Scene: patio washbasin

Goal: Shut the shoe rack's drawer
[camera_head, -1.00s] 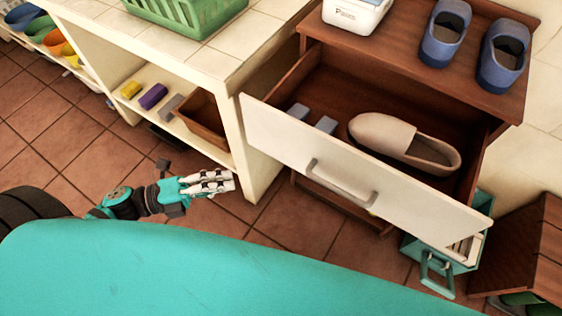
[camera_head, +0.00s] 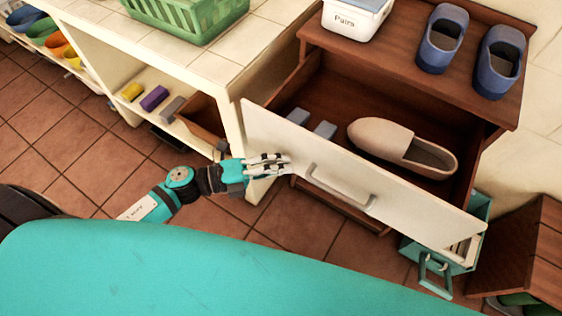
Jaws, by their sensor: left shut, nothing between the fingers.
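The shoe rack (camera_head: 405,45) is brown wood and stands at the upper right. Its drawer (camera_head: 300,157) is pulled out, with a white front and a grey bar handle (camera_head: 342,188). Inside the drawer lie a beige shoe (camera_head: 390,140) and two small grey blocks (camera_head: 325,130). My left gripper (camera_head: 288,165) is shut and empty. Its fingertips are at the left part of the drawer front, left of the handle; I cannot tell whether they touch it. My right gripper is not in view.
A white box (camera_head: 352,20) and two blue shoes (camera_head: 445,38) stand on the rack top. A tiled counter (camera_head: 215,65) with a green basket (camera_head: 185,15) is at left. A teal crate (camera_head: 440,265) and a wooden piece (camera_head: 525,255) are at lower right.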

